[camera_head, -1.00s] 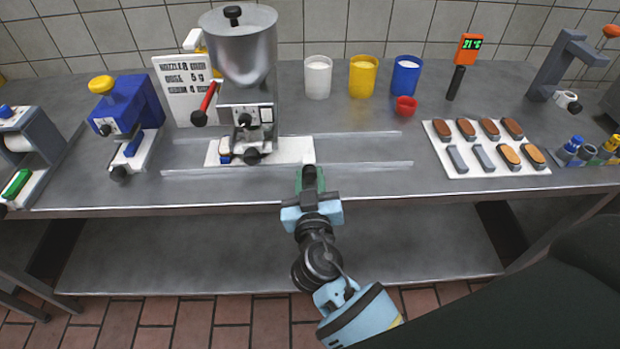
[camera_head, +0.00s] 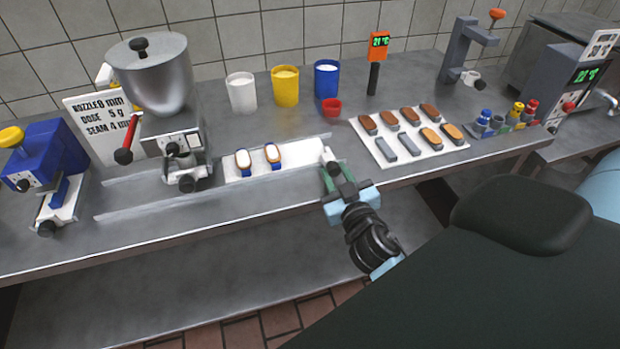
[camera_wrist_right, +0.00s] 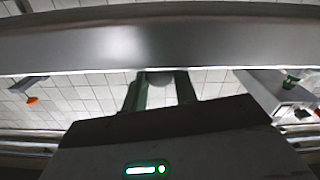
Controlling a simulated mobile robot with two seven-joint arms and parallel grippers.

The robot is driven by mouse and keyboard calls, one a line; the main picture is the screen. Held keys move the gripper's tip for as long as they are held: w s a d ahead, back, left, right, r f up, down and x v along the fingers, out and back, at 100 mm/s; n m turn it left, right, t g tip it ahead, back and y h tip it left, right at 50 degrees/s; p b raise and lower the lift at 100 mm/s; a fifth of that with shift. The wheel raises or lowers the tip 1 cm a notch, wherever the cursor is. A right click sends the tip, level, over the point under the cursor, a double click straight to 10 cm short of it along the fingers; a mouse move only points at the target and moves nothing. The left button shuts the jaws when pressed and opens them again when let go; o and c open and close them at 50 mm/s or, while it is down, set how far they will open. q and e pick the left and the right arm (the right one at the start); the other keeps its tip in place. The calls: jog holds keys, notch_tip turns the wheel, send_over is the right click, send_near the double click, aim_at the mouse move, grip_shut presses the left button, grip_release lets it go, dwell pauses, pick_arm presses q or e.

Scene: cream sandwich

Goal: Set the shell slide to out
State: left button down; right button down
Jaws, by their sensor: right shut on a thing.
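The shell slide (camera_head: 302,157) is a white plate between two rails on the bench. In the right wrist view, the green fingers (camera_wrist_right: 160,92) close around a rounded grey piece (camera_wrist_right: 160,78), partly hidden. The filling machine (camera_head: 172,130), with its steel hopper and red lever, stands left of the slide. My left gripper is out of view.
White, yellow and blue cups (camera_head: 285,87) and a small red cup (camera_head: 331,107) stand behind the slide. A white tray (camera_head: 455,146) of brown and grey pieces lies to the right. A blue device (camera_head: 45,160) stands at left. The bench's front edge runs just below my gripper.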

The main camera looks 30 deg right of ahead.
jog(key=d, duration=0.3)
jog(key=shift+s+r, duration=0.1)
jog(key=shift+s, duration=0.3)
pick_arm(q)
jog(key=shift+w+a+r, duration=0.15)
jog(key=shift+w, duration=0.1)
pick_arm(e)
jog(key=shift+d, duration=0.1)
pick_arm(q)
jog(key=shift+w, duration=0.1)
pick_arm(e)
jog(key=c, duration=1.1)
grip_release()
jog(key=shift+d, duration=0.15)
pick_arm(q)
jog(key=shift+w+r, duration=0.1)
pick_arm(e)
jog(key=shift+s+a+f, duration=0.2)
jog(key=shift+s+a, duration=0.05)
jog(key=shift+s, duration=0.3)
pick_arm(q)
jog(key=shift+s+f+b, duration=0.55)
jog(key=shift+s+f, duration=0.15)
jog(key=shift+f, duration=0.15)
pick_arm(e)
jog(key=v, duration=0.6)
jog(key=shift+s+r, duration=0.2)
jog(key=shift+s, duration=0.15)
